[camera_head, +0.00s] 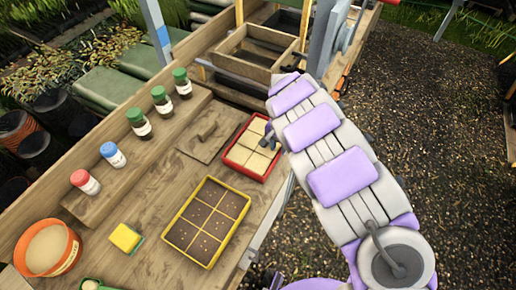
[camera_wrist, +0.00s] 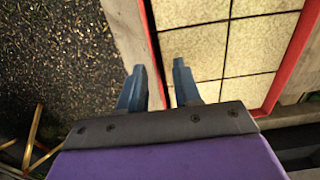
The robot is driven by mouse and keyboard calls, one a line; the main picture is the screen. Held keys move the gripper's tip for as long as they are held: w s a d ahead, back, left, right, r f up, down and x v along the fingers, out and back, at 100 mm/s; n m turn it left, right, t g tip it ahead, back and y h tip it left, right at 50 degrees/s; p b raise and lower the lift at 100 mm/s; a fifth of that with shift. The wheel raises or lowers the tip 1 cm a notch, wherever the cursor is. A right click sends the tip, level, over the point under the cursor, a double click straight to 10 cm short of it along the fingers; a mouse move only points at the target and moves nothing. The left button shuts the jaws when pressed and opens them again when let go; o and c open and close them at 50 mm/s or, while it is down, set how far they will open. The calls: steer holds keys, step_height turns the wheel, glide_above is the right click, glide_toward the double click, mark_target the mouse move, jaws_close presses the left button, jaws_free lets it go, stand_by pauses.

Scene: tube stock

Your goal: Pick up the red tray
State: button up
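The red tray (camera_head: 243,171) sits on the wooden bench near its right edge, filled with pale square blocks. In the wrist view its red wall (camera_wrist: 292,68) shows at right, and its other side wall runs up the middle. My gripper (camera_head: 268,138) is at the tray's right side in the head view, partly hidden by my arm. In the wrist view my gripper (camera_wrist: 160,70) has its two blue fingers apart, one on each side of that middle wall. Gaps show between the fingertips and the wall, so it looks open. Height above the bench is hard to tell.
A yellow seed tray (camera_head: 186,252) with dark soil lies just in front. A wooden lid or board (camera_head: 205,135) lies to the left, with several bottles beyond. A wooden crate (camera_head: 240,68) stands behind. Gravel (camera_head: 440,130) lies right of the bench edge.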

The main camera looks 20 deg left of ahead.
steer(key=shift+d+f, duration=0.1)
steer(key=shift+f, duration=0.65)
steer(key=shift+d+r, duration=0.1)
steer(key=shift+d, duration=0.1)
steer(key=shift+c, duration=0.8)
jaws_close()
